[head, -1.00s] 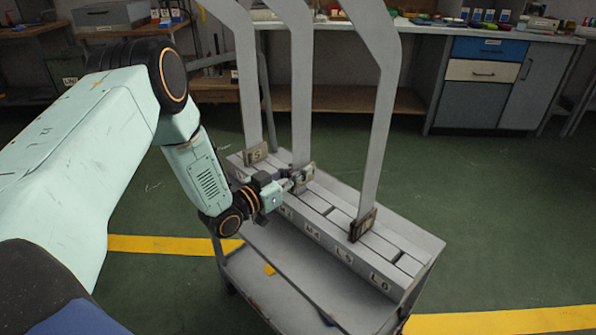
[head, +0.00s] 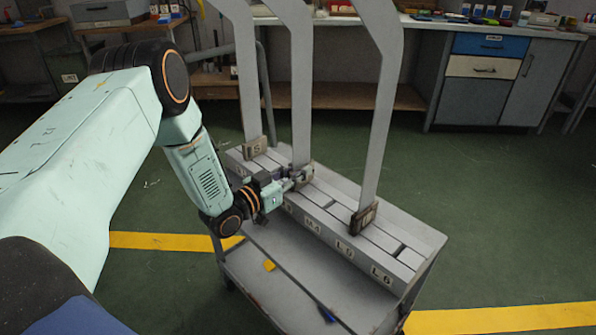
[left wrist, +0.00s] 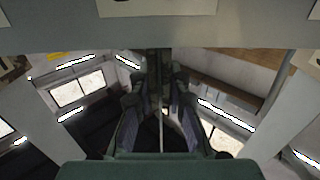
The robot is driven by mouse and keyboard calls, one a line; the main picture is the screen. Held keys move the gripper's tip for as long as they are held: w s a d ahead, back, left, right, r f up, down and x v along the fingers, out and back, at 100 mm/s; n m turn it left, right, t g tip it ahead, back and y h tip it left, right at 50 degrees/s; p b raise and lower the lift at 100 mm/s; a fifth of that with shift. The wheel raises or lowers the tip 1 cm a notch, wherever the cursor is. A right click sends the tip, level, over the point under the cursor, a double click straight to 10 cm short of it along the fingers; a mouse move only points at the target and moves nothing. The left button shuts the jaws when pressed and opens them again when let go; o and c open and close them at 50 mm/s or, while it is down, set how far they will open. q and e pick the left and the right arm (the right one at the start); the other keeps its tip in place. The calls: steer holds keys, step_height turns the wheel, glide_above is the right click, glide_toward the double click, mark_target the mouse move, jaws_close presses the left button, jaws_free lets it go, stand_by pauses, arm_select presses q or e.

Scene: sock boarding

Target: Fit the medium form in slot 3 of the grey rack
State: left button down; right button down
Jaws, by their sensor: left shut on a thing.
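The medium form (head: 302,100) is the middle one of three tall, flat grey forms on the grey rack (head: 365,268). It stands about upright, with its foot at the rack top. My left gripper (head: 297,181) is shut on its foot block and reaches in from the left. The fingers hide part of the foot, so I cannot tell whether it is fully seated. In the left wrist view, the gripper fingers (left wrist: 160,112) are close together. My right gripper is not in view.
A form with an S block (head: 248,90) stands to the left and another form (head: 380,120) to the right, close to my arm's space. A workbench (head: 480,75) stands behind.

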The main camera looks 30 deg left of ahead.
arm_select(q)
steer(key=shift+f, duration=0.15)
steer(key=c, duration=1.2)
jaws_free()
steer(key=shift+f, duration=0.15)
steer(key=v, duration=1.2)
